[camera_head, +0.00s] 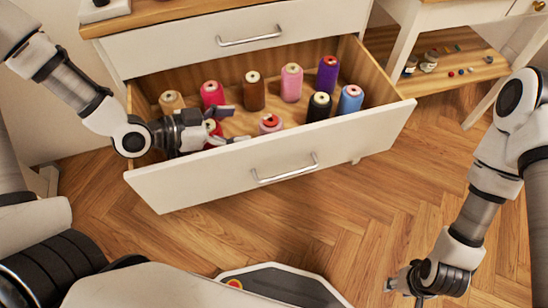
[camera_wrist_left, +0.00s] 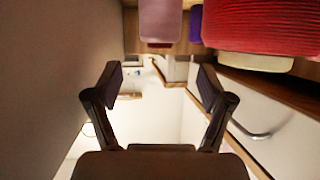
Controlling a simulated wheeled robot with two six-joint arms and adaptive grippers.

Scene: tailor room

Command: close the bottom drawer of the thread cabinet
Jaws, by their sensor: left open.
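The white thread cabinet (camera_head: 190,46) stands at the top of the head view. Its bottom drawer (camera_head: 225,177) is pulled out, with a metal bar handle (camera_head: 286,169) on its front. My left gripper (camera_head: 228,125) is open inside the drawer, behind its front panel and near the left end, close to the spools. In the left wrist view my left gripper (camera_wrist_left: 160,82) has its two fingers apart with nothing between them. A red spool (camera_wrist_left: 262,28) and a pink spool (camera_wrist_left: 161,20) show close by. My right gripper (camera_head: 400,283) is away from the cabinet, at lower right; its finger opening is unclear.
Several thread spools (camera_head: 252,92) stand in the drawer. The upper drawer (camera_head: 250,26) is shut. A white table (camera_head: 440,14) with a low wooden shelf (camera_head: 460,72) holding small items stands at right. The parquet floor (camera_head: 330,215) before the drawer is clear.

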